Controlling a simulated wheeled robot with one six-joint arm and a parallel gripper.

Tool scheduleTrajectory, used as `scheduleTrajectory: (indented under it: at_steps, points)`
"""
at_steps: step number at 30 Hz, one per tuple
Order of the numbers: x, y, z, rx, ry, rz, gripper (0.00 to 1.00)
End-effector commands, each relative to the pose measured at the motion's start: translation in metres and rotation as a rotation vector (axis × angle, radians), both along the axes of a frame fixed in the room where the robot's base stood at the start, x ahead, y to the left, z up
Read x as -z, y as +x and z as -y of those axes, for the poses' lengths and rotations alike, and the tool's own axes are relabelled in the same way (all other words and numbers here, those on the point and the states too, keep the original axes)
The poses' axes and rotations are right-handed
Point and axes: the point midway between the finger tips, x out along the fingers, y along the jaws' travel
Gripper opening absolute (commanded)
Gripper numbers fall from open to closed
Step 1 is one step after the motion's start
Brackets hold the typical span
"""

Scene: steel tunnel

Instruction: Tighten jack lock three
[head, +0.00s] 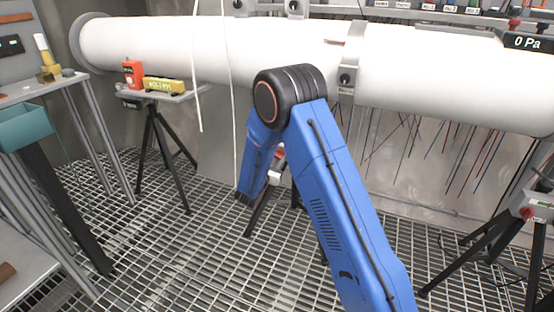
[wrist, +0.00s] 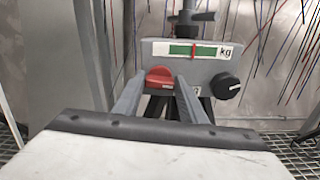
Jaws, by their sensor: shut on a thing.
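In the wrist view a jack head carries a grey plate with a red lock knob (wrist: 160,74) on its left and a black round knob (wrist: 227,86) on its right. A gauge (wrist: 193,50) marked "kg" with a green bar and a red mark sits above them. My gripper (wrist: 162,82) is shut on the red lock knob, one finger on each side. The knob's handle lies roughly level. In the head view my blue arm hides most of this jack; a bit of red (head: 279,153) shows beside the arm. I see no number on the jack.
A long white tube (head: 430,80) runs across above the jacks. Another tripod jack (head: 538,208) stands at right, and a tripod table (head: 160,97) at left holds a red item and a yellow display. Thin coloured rods hang behind. The grating floor (head: 140,250) is mostly open.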

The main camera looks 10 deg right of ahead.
Motion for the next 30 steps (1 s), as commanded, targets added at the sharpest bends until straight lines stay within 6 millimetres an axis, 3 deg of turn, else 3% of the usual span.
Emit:
scheduleTrajectory:
  at_steps: [11,30]
  points:
    - [0.0004,-0.0009,0.0007,0.000,0.173,0.126,0.15]
    - [0.0021,-0.0022,0.0021,0.000,0.663,0.481,0.15]
